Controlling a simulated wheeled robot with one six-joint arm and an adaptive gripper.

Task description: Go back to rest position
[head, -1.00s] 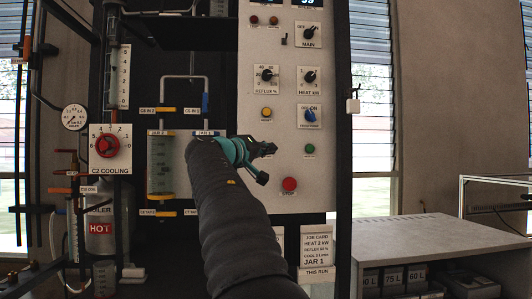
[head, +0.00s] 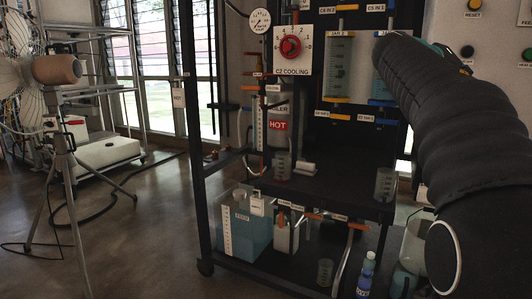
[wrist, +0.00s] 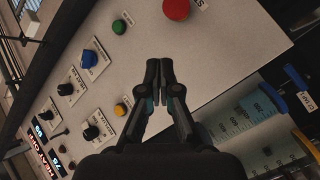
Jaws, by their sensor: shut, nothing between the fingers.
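My gripper (wrist: 160,88) is shut and empty in the wrist view, with its two fingers together in front of the pale control panel (wrist: 215,35). A red stop button (wrist: 176,8) is beyond the fingertips, a green button (wrist: 119,27) is to their left, and a yellow button (wrist: 121,109) is lower left. A blue knob (wrist: 89,59) and several black knobs lie further left. The fingers appear apart from all of these. In the head view my arm reaches in from the right, and the gripper's fingers are hidden behind it.
A blue-filled box (head: 248,228) and a small bottle (head: 367,273) are on the lower shelf. A fan (head: 35,75) on a tripod stands left.

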